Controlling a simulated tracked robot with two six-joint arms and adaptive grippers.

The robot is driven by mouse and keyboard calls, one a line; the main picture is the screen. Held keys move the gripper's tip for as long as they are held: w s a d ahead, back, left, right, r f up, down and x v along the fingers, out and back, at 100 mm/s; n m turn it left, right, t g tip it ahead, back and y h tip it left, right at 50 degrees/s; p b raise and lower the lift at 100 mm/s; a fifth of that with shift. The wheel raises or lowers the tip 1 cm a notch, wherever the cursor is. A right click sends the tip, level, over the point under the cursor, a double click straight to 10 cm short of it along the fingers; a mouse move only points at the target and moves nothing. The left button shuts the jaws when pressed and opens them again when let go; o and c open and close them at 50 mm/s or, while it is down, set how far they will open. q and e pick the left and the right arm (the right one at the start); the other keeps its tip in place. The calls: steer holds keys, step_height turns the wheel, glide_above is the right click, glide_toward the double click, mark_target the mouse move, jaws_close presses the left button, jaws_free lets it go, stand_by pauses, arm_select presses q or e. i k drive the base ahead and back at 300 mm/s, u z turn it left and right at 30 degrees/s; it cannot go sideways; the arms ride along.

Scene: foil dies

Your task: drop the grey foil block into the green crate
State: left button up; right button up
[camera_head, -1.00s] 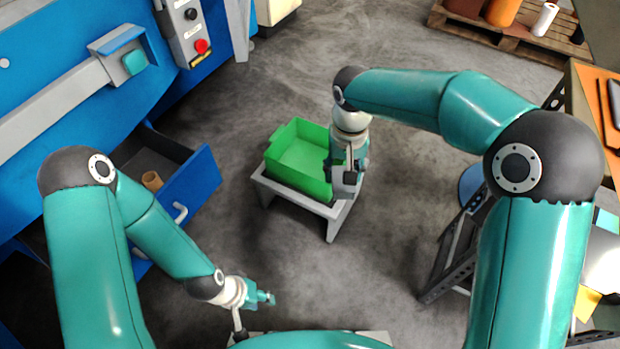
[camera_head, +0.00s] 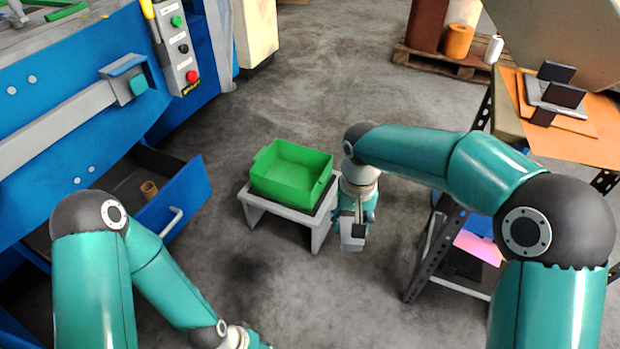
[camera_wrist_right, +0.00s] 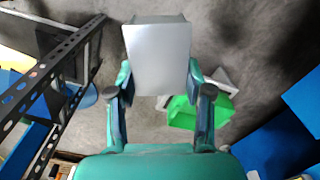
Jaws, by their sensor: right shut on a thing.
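The green crate (camera_head: 290,192) stands open on a small grey stand, left of my right gripper; I see nothing inside it. My right gripper (camera_head: 355,230) hangs at the crate's right front side, apart from it. In the right wrist view my right gripper (camera_wrist_right: 158,78) is shut on the grey foil block (camera_wrist_right: 158,55), a smooth light-grey box between its two fingers. The crate (camera_wrist_right: 185,120) shows there behind and below the right finger. In the head view the block (camera_head: 353,243) shows only in part. My left gripper (camera_head: 258,343) is cut off by the bottom edge, so its fingers are hidden.
The crate's light stand (camera_head: 318,232) has clear concrete floor around it. A blue machine with an open drawer (camera_head: 185,200) is at left. A dark metal-framed table (camera_head: 425,255) is at right. A pallet (camera_head: 440,62) with rolls is at the back.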

mark_target(297, 182)
steer(key=z, duration=0.3)
steer(key=i, duration=1.4)
steer(key=u, duration=1.35)
steer(key=k, duration=0.75)
steer(key=u, duration=0.05)
steer(key=i, duration=0.75)
steer(key=z, duration=0.05)
